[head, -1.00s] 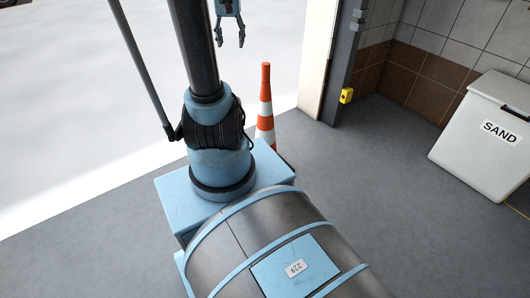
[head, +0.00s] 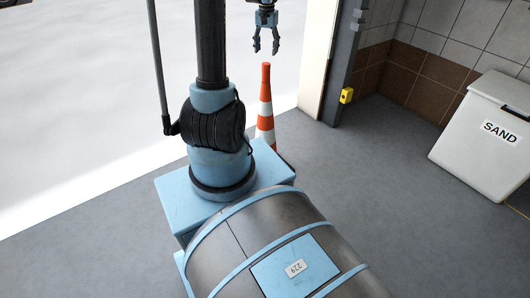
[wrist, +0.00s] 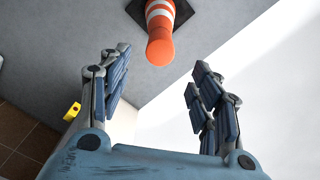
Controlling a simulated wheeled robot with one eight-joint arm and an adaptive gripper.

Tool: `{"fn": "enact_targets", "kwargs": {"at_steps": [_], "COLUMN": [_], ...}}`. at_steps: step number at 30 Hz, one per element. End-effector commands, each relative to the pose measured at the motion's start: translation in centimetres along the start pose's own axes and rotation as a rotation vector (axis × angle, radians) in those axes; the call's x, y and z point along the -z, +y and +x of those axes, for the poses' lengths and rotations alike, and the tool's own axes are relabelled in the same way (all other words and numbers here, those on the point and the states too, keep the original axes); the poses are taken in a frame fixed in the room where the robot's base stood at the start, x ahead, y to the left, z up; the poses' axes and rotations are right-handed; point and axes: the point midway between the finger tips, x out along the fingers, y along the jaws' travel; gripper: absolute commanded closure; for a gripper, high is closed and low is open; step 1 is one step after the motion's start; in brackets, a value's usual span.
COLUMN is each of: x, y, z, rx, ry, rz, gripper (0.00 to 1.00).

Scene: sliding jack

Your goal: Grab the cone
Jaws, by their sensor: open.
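The orange-and-white striped cone (head: 265,104) stands upright on the floor just beyond my base in the head view, its lower part partly hidden by my body. In the wrist view the cone (wrist: 160,32) shows at the top centre, its orange tip toward me and its dark square base behind. My gripper (head: 266,50) is open and empty, and in the head view it appears just above the cone's tip. In the wrist view the two fingers of my gripper (wrist: 160,85) are spread apart, with the cone's tip ahead of the gap and not between them.
A pale wall edge and dark post (head: 338,70) with a yellow box (head: 346,95) stand right of the cone. A white sand bin (head: 485,140) is at the far right. Grey floor (head: 350,160) between is clear, and bright open ground lies to the left.

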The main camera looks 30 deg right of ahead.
Motion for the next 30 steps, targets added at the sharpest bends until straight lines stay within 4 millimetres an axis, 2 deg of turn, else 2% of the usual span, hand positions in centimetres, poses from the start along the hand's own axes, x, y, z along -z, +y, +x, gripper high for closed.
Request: {"fn": "enact_targets", "kwargs": {"at_steps": [12,22,30], "x": [0.0,-0.1,-0.3], "y": [0.0,0.0,0.0], "z": [6.6,8.6,12.0], "rx": [0.000,0.000,0.000], "ry": [0.000,0.000,0.000], "rz": [-0.001,-0.001,-0.001], "gripper": [0.42,0.42,0.42]}}
